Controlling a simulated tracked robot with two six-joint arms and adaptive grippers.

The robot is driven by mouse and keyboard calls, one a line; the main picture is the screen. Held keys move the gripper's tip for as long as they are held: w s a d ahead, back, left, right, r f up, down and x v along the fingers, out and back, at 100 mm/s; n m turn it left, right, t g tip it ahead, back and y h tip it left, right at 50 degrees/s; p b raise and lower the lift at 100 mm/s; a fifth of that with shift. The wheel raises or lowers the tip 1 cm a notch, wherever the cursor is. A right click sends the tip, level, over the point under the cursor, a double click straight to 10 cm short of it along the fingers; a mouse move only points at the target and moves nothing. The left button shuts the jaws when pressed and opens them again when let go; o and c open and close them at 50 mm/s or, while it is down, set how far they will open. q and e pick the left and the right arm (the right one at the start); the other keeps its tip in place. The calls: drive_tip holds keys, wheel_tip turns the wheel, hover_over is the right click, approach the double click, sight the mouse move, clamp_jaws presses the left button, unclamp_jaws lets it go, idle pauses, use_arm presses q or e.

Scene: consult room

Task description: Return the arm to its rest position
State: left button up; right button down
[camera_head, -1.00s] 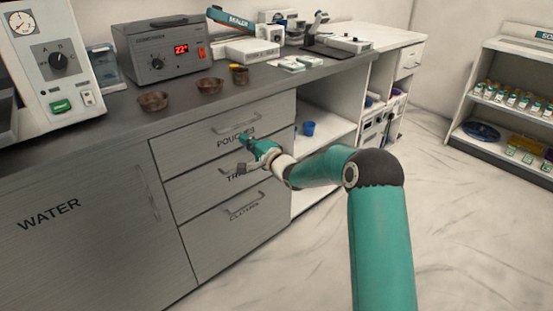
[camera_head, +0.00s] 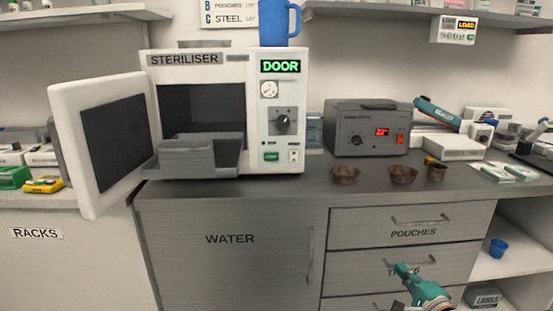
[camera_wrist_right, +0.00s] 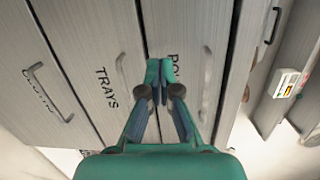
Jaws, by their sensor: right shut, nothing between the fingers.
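My right gripper (camera_head: 402,286) is low at the right in the head view, in front of the drawer marked TRAYS (camera_head: 350,268). In the right wrist view its fingers (camera_wrist_right: 160,72) meet at the tips and hold nothing. The drawers TRAYS and POUCHES (camera_head: 345,230) behind it are shut. I cannot tell whether the fingertips touch a drawer front. Most of the right arm is below the head picture. My left gripper does not show.
A steriliser (camera_head: 225,60) stands on the counter with its door (camera_head: 65,150) open to the left and a tray (camera_head: 188,158) at its opening. A grey heater box (camera_head: 365,115), brown bowls (camera_head: 345,175) and a blue mug (camera_head: 279,25) are nearby. A blue cup (camera_head: 498,247) is on the right shelf.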

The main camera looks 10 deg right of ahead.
drive_tip(key=s+a+f+g+y, duration=0.1)
drive_tip(key=a+f+g+y, duration=0.15)
drive_tip(key=a+f, duration=0.75)
drive_tip(key=s+a+f+n+g, duration=0.7)
drive_tip(key=s+a+f+g, duration=0.3)
drive_tip(key=s+a+f, duration=0.75)
drive_tip(key=s+d+f+n+g, duration=0.1)
drive_tip(key=s+f+n+g, duration=0.1)
drive_tip(key=s+n, duration=0.35)
drive_tip(key=s+d+f+n+g, duration=0.1)
drive_tip(key=s+f+n+g, duration=0.15)
drive_tip(key=s, duration=0.55)
wheel_tip(320, 180, up, 22)
drive_tip(key=p, duration=2.1)
drive_tip(key=shift+a+r+n+p, duration=0.25)
drive_tip(key=shift+a+n+p, duration=0.1)
drive_tip(key=shift+n+p, duration=0.05)
